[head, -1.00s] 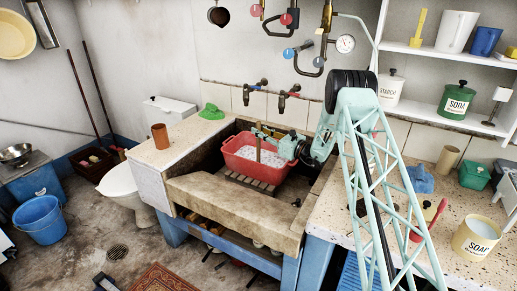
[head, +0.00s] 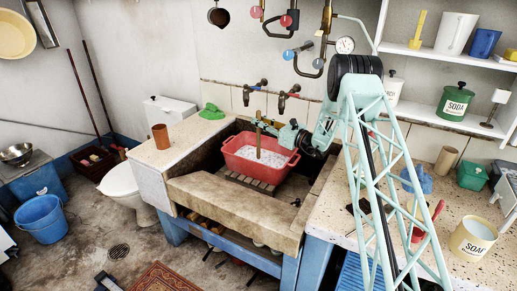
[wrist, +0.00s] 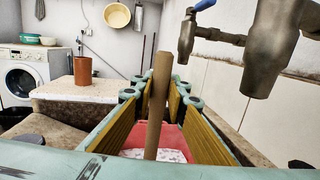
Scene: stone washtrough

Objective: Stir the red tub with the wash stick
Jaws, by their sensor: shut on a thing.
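The red tub (head: 285,168) stands on a slatted rack in the stone trough and holds white, foamy-looking contents (head: 244,178). The brown wash stick (head: 258,145) stands nearly upright, its lower end in or just above the contents; I cannot tell which. My gripper (head: 262,126) is shut on the stick above the tub, reaching in from the right. In the wrist view, the stick (wrist: 157,105) rises between my gripper's fingers (wrist: 158,97), with the tub (wrist: 172,134) below. The fingers hide parts of the tub.
Taps (head: 282,100) stick out from the wall behind the trough, close to my gripper. A brown cup (head: 160,136) and a green cloth (head: 211,111) are on the left ledge. The speckled counter at right holds a soap tub (head: 473,238) and other items.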

